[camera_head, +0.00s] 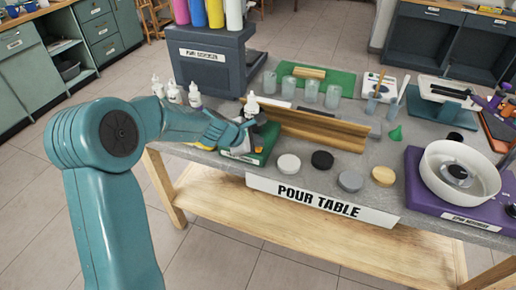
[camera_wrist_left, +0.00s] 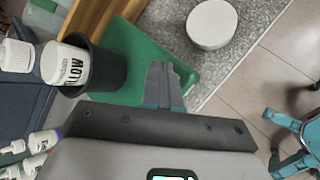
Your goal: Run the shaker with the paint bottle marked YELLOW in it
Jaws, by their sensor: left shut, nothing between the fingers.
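The white paint bottle (camera_head: 251,106) stands in a black cup. In the left wrist view this bottle (camera_wrist_left: 66,64) shows part of its label, upside down, reading YELLOW. The black cup (camera_wrist_left: 105,72) is on the shaker's green base (camera_wrist_left: 135,45), which sits at the table's left front corner in the head view (camera_head: 258,158). My left gripper (camera_head: 246,126) is beside the cup, over the green base. In the left wrist view its fingers (camera_wrist_left: 161,68) are shut together and empty, apart from the bottle. I cannot tell whether they touch the base. My right gripper does not show.
Several white bottles (camera_head: 174,94) stand left, behind my arm. A long wooden channel (camera_head: 315,128) lies behind the shaker. Several round pucks (camera_head: 322,160) lie to its right. A purple spinner with a white bowl (camera_head: 440,170) is at the right. Clear cups (camera_head: 311,91) stand further back.

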